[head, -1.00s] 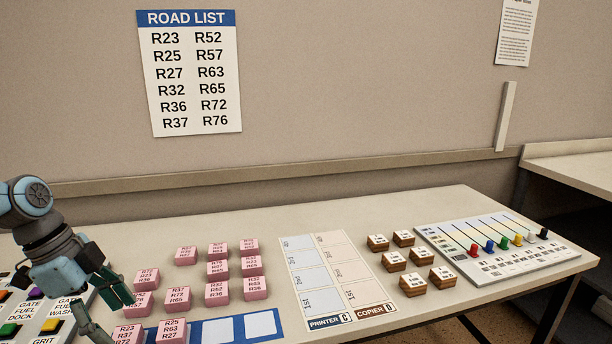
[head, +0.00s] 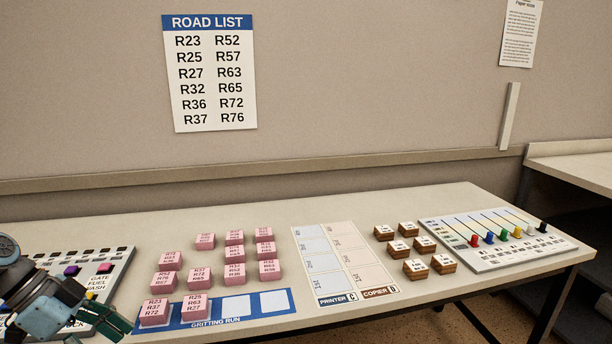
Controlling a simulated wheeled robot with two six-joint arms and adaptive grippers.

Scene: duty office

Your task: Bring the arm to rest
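My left arm comes in at the lower left corner, and my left gripper (head: 95,328) hangs low over the button panel (head: 118,262), left of the blue strip. Its fingers are partly cut off by the bottom edge, so I cannot tell if they are open or shut. No held object shows. My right gripper is out of view. Two pink blocks sit on the GRITTING RUN strip (head: 238,318), one at the far left (head: 155,311) and one beside it (head: 196,306). The two strip squares to their right are bare.
Several pink blocks (head: 234,254) stand in rows behind the strip. A printer and copier sheet (head: 335,262), several wooden blocks (head: 415,269) and a slider board (head: 500,240) lie to the right on the table (head: 420,205). A road list (head: 210,75) hangs on the wall.

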